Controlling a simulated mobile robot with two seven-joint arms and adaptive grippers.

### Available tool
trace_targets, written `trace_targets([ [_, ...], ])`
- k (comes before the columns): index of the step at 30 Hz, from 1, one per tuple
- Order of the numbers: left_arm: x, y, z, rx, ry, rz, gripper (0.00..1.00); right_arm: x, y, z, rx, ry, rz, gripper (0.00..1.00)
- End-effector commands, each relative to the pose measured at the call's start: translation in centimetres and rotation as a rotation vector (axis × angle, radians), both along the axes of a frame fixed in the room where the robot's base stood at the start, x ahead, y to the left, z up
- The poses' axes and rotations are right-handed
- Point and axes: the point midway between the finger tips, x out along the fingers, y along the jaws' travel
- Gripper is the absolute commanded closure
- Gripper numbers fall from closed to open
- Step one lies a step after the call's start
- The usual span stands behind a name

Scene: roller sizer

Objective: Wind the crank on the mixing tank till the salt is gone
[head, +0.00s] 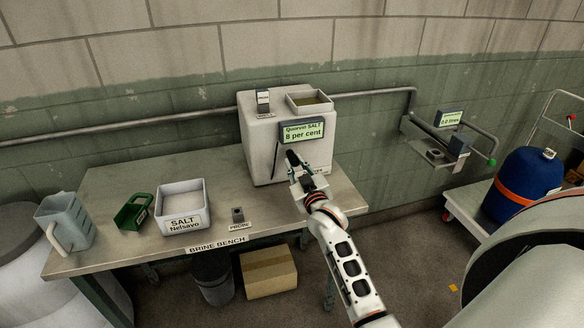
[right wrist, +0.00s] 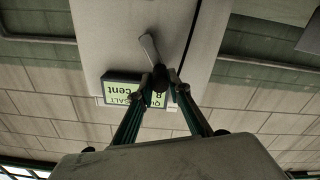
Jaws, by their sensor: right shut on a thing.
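The mixing tank (head: 258,150) is a pale box at the back right of the brine bench, with an open square top (head: 310,101). Its green display (head: 303,131) reads "Quorvin SALT 8 per cent". My right gripper (head: 297,166) is at the tank's front, below the display. In the right wrist view its fingers (right wrist: 162,88) are closed around the dark knob of the crank (right wrist: 149,49), whose pale arm points away from the knob along the tank face. In the head view the gripper largely hides the crank. The salt inside the tank cannot be made out. My left gripper is out of view.
On the bench (head: 130,248) stand a jug (head: 66,222), a green scoop (head: 133,212), a white salt bin (head: 183,221) and a small grey probe holder (head: 238,215). A bucket (head: 213,279) and a cardboard box (head: 269,272) are underneath. A blue drum (head: 523,178) stands right.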

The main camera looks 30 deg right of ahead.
Motion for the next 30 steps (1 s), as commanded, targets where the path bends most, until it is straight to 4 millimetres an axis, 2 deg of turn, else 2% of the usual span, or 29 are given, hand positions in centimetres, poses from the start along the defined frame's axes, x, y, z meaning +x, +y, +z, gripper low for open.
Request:
trace_targets([
  [12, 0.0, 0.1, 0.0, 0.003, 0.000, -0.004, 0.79, -0.3, -1.3, 0.6, 0.245, -0.060, -0.001, 1.00],
  [30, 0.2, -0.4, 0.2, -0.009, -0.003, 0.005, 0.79, -0.4, -1.7, 0.6, 0.303, -0.074, -0.002, 1.00],
])
